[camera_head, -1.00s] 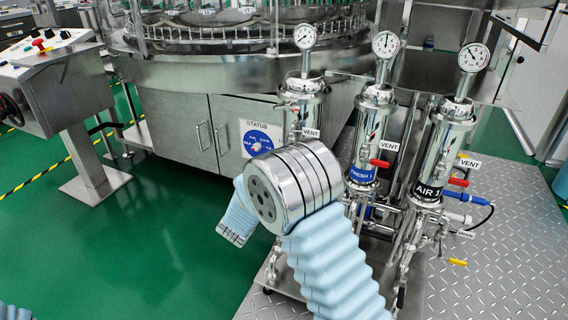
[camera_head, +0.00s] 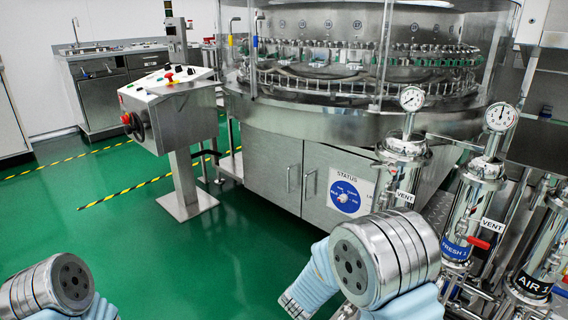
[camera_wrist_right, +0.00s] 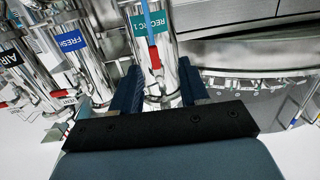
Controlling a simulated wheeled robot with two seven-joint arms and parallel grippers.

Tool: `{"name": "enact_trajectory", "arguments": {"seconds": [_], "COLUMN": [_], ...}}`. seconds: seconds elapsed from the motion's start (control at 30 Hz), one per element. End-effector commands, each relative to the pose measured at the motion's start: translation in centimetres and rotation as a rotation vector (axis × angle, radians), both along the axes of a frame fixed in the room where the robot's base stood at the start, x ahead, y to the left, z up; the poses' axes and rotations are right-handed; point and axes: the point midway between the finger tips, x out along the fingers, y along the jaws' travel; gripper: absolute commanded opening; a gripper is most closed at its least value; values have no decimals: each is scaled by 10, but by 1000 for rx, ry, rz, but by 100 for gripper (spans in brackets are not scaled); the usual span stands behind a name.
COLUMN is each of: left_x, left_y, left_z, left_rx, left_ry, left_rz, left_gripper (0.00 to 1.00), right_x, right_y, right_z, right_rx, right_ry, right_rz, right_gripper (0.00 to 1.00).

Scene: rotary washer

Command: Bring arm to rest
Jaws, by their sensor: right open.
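My right arm (camera_head: 385,262) shows in the head view at the bottom right of centre. Its silver joint and pale blue sleeve are bent in front of the washer's cabinet and filter housings. In the right wrist view, my right gripper (camera_wrist_right: 157,88) has two dark blue fingers spread apart with nothing held between them. Beyond the fingers stands a steel cylinder with a green RECIRC 1 label (camera_wrist_right: 145,32); I cannot tell how far away it is. My left arm (camera_head: 48,288) shows at the bottom left of the head view; its gripper is out of frame.
The rotary washer (camera_head: 330,110) fills the back, with a STATUS dial (camera_head: 344,196) on its cabinet. Gauge-topped steel housings labelled FRESH 1 (camera_head: 455,248) and AIR 1 (camera_head: 533,284) stand at right. A control console (camera_head: 172,112) stands at left. Open green floor (camera_head: 130,225) lies between.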

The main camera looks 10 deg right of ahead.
Motion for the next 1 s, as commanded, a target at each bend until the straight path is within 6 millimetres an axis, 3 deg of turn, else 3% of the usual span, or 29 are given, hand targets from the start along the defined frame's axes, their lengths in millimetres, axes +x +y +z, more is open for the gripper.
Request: {"name": "enact_trajectory", "arguments": {"seconds": [0.07, 0.1, 0.17, 0.2, 0.3, 0.4, 0.5, 0.63, 0.73, 1.0], "left_x": [0, -1, -1, -1, -2, -3, -3, -4, -4, -4], "left_y": [-1, -2, -3, -4, -5, -7, -8, -9, -9, -9], "left_z": [15, 22, 33, 39, 53, 64, 71, 76, 76, 75], "left_rx": [-1, -2, -3, -4, -5, -7, -8, -9, -9, -9], "left_ry": [0, 0, 1, 0, 1, 2, 2, 2, 2, 2], "left_rz": [-2, -4, -6, -7, -10, -13, -15, -16, -16, -16], "left_gripper": [45, 45, 45, 45, 45, 45, 45, 45, 45, 45], "right_x": [2, -1, -15, -31, -88, -152, -207, -249, -262, -263], "right_y": [-2, 1, 9, 18, 45, 74, 96, 112, 117, 118], "right_z": [-35, -62, -106, -136, -194, -225, -234, -233, -233, -234], "right_rx": [61, 113, 214, 293, 502, 692, 834, 937, 966, 966], "right_ry": [116, 196, 338, 441, 686, 898, 1057, 1176, 1212, 1215], "right_rz": [96, 165, 271, 339, 486, 597, 679, 744, 764, 767], "right_gripper": [45, 45, 45, 45, 45, 45, 45, 45, 45, 45]}}
